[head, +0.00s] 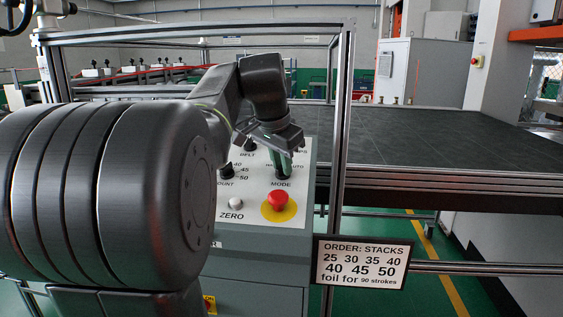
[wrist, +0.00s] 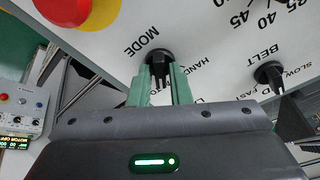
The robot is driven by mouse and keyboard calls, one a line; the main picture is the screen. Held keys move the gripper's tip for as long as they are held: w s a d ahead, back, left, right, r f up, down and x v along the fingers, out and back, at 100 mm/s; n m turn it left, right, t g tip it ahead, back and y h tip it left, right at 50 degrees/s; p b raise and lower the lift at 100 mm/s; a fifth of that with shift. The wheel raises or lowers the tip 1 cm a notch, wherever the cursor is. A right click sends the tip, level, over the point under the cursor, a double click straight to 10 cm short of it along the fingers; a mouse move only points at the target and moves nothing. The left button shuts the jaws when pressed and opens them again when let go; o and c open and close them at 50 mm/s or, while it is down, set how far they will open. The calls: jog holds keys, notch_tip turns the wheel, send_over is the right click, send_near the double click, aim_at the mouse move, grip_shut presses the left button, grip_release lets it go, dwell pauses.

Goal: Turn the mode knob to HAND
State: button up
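The black mode knob (wrist: 158,58) sits on the pale panel beside the word MODE. The word HAND (wrist: 198,72) is printed near it, partly covered by a finger. My gripper (wrist: 162,78) has its two green fingers on either side of the knob, with a gap between them; I cannot tell whether they touch it. The other mode label is mostly hidden in the wrist view, and which label the knob points at is unclear. In the head view my gripper (head: 281,160) reaches down over the knob, just above the word MODE, and largely hides it.
A red stop button (head: 278,200) on a yellow disc is just below MODE, with a white ZERO button (head: 236,202) to its left. The belt knob (wrist: 270,75) is nearby. A metal frame post (head: 342,130) stands right of the panel, with an order sign (head: 362,263) below.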

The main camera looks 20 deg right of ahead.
grip_shut()
jog(key=shift+n, duration=0.3)
jog(key=shift+r+n+p, duration=0.15)
jog(key=shift+n+p, duration=0.6)
jog(key=shift+n, duration=0.15)
jog(key=n+p, duration=0.1)
jog(key=n, duration=0.2)
jog(key=shift+n+t+p, duration=0.3)
jog(key=shift+p, duration=0.05)
jog(key=n+y+p, duration=0.1)
jog(key=n+p, duration=0.1)
jog(key=n, duration=0.2)
jog(key=shift+d+n, duration=0.1)
jog(key=shift+n, duration=0.2)
jog(key=shift+n+p, duration=0.5)
jog(key=shift+n, duration=1.2)
jog(key=shift+y, duration=0.3)
